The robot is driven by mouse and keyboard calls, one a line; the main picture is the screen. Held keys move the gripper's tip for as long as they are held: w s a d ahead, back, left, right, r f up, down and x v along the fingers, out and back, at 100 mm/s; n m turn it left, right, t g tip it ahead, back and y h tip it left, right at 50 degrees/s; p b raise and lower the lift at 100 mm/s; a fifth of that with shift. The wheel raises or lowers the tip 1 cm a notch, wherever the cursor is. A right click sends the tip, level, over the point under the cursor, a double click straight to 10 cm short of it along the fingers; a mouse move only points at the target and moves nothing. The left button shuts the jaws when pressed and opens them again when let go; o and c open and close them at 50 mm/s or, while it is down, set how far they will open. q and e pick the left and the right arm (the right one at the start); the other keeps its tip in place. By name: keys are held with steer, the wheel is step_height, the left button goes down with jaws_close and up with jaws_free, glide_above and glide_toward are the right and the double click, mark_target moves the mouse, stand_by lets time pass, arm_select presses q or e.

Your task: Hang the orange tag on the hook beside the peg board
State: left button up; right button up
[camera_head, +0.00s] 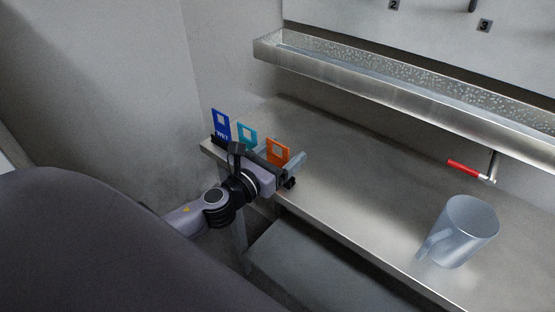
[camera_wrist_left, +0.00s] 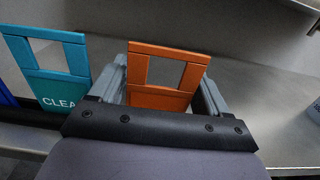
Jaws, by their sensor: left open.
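The orange tag (camera_head: 278,148) stands upright at the left end of the steel counter. It has a rectangular cut-out near its top, seen clearly in the left wrist view (camera_wrist_left: 158,97). My left gripper (camera_head: 285,162) is at the tag, with one grey finger on each side of it. In the left wrist view the gripper (camera_wrist_left: 163,80) is open, with small gaps between the tag and the fingers; the tag's lower part is hidden by the gripper body. The hook is not clearly identifiable. My right gripper is out of view.
A teal tag (camera_head: 246,133) and a blue tag (camera_head: 221,125) stand just left. A steel trough (camera_head: 400,85) runs above the counter (camera_head: 340,190). A translucent jug (camera_head: 468,232) and a red handle (camera_head: 464,168) are at right. The middle counter is clear.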

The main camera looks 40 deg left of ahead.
arm_select(q)
steer(key=shift+w, duration=0.15)
steer(key=c, duration=0.7)
steer(key=shift+r, duration=0.1)
steer(key=shift+r+p, duration=0.4)
steer(key=shift+r, duration=0.2)
step_height(320, 180, up, 19)
steer(key=p, duration=0.3)
steer(key=shift+f, duration=0.15)
